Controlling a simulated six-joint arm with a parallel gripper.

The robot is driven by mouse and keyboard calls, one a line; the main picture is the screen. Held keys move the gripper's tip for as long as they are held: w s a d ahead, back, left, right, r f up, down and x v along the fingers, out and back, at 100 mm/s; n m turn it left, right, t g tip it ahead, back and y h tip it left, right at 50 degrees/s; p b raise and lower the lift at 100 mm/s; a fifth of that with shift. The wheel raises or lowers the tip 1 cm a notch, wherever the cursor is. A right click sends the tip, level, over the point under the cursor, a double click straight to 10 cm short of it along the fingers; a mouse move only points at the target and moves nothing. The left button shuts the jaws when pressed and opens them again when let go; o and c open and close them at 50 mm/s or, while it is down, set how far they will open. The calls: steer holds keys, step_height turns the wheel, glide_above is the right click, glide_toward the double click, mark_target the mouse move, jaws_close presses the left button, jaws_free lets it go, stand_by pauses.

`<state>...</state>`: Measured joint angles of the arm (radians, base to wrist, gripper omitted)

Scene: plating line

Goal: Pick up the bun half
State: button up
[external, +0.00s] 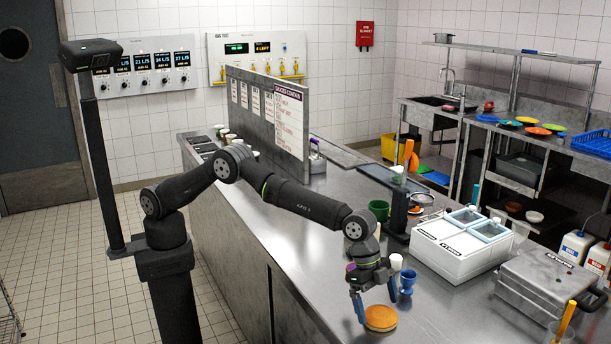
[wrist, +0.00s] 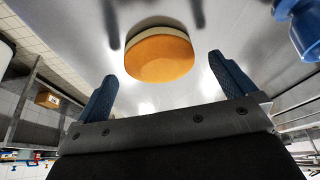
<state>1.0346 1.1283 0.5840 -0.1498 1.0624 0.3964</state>
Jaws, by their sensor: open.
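The bun half (external: 380,318) is round and golden orange, lying on the steel counter (external: 330,270) near its front edge. My gripper (external: 378,307) is just above and around it in the external view, its blue fingers apart. In the wrist view the bun half (wrist: 160,55) shows ahead of and between the two blue fingertips (wrist: 166,72), with a pale band along its upper edge. Nothing is between the fingers' pads. I cannot tell whether either finger touches the bun.
A blue cup (external: 407,282) stands close to the right of my gripper and also shows in the wrist view (wrist: 305,25). A white two-lidded box (external: 460,250) and a grey press (external: 550,285) stand farther right. A green mug (external: 379,210) is behind. The counter left of the bun is clear.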

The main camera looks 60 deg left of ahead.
steer(key=shift+x, duration=0.95)
steer(key=c, duration=1)
steer(key=shift+o, duration=0.2)
